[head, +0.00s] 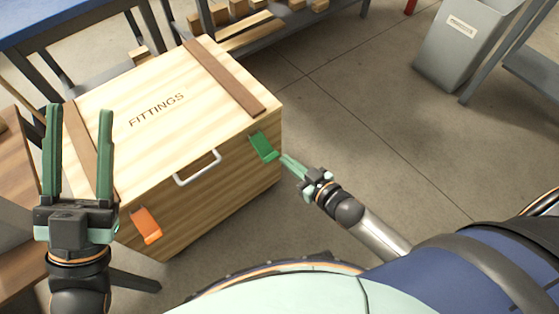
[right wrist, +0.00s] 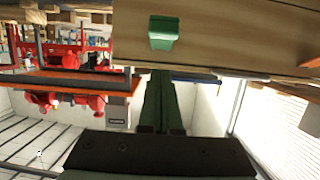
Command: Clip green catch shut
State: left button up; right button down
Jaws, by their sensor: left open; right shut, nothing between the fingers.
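The green catch (head: 263,146) is on the front face of the wooden FITTINGS crate (head: 150,90), near the right end just under the lid edge. It appears tilted out from the crate at its lower end. It also shows in the right wrist view (right wrist: 163,32), just beyond my fingers. My right gripper (head: 284,158) is shut and empty, its tips close to the catch's lower right end; I cannot tell whether they touch. My left gripper (head: 78,108) is open and empty, raised over the crate's left side. The crate's lid is down.
An orange catch (head: 146,225) and a white handle (head: 198,167) are on the same crate face. A blue table (head: 60,22) stands behind left, a grey bin (head: 461,45) at back right. The floor right of the crate is clear.

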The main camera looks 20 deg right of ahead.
aim_at(271, 154)
pick_arm(q)
jog(key=shift+s+d+f+m+h+b, duration=0.15)
jog(key=shift+s+m+h+b, duration=0.3)
jog(key=shift+h+b, duration=0.25)
jog(key=shift+s+d+f+m+h+b, duration=0.1)
jog(key=shift+s+m+h+b, duration=0.25)
jog(key=shift+s+h+b, duration=0.25)
pick_arm(e)
jog(key=shift+w+a+f, duration=0.25)
jog(key=shift+w+f, duration=0.4)
jog(key=shift+f, duration=0.05)
jog(key=shift+w+a+f, duration=0.2)
jog(key=shift+w+f, duration=0.45)
jog(key=shift+f, duration=0.05)
jog(key=shift+w+a+f, duration=0.25)
jog(key=shift+w+f, duration=0.4)
jog(key=shift+f, duration=0.05)
pick_arm(q)
jog(key=shift+a+f, duration=0.1)
pick_arm(e)
jog(key=shift+f, duration=0.1)
